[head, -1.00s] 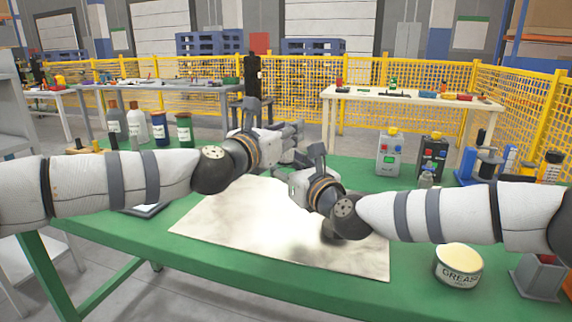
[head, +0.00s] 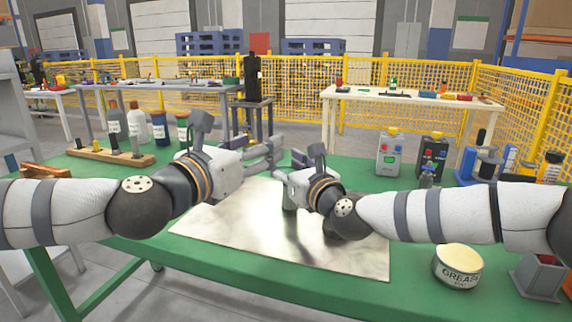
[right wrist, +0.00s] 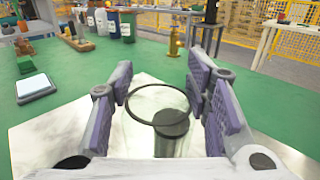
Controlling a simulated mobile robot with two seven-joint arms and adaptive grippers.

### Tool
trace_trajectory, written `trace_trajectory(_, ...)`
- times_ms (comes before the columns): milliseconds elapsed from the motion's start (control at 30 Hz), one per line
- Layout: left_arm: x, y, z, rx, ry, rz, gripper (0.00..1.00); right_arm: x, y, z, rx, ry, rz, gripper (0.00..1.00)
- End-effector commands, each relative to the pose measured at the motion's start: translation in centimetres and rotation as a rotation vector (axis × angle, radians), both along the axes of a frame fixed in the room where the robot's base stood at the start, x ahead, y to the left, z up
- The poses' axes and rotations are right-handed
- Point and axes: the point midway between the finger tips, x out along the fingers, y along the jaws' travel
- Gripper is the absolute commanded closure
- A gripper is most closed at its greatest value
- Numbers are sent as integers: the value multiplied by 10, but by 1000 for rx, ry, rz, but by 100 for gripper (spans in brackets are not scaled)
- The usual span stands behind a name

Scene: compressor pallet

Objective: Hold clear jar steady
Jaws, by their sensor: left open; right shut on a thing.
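The clear jar (right wrist: 142,138) is between the fingers of my right gripper (right wrist: 160,108) in the right wrist view. Its dark round rim faces up, and a dark cylindrical shape shows in or through it. My right gripper (head: 290,184) is shut on the jar above the pale mat (head: 345,255). In the head view the jar is mostly hidden by the gripper, and I cannot tell whether it touches the mat. My left gripper (head: 264,153) is open, just left of and beyond the right one. It holds nothing that I can see.
A grease tin (head: 458,265) stands at the front right of the green table (head: 330,296). A wooden block with pegs (head: 112,154) and several bottles stand at the back left. Two control boxes (head: 389,155) (head: 431,156) stand at the back right. The mat's front is clear.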

Motion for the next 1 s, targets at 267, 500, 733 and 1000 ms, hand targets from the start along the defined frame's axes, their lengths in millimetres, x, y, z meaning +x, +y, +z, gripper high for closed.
trace_trajectory(267, -9, 5, -1, 0, 1, 1, 48, -2, 2, -7, -1, 15, 6, 88)
trace_trajectory(500, -9, 5, -1, 0, 1, 0, 48, -2, 2, -7, -1, 14, 6, 38)
trace_trajectory(733, -9, 5, -1, 0, 1, 0, 48, -1, 1, -3, 0, 7, 3, 33)
trace_trajectory(1000, -9, 4, 0, 0, 1, 0, 48, -21, -11, -2, 2, 5, 2, 33)
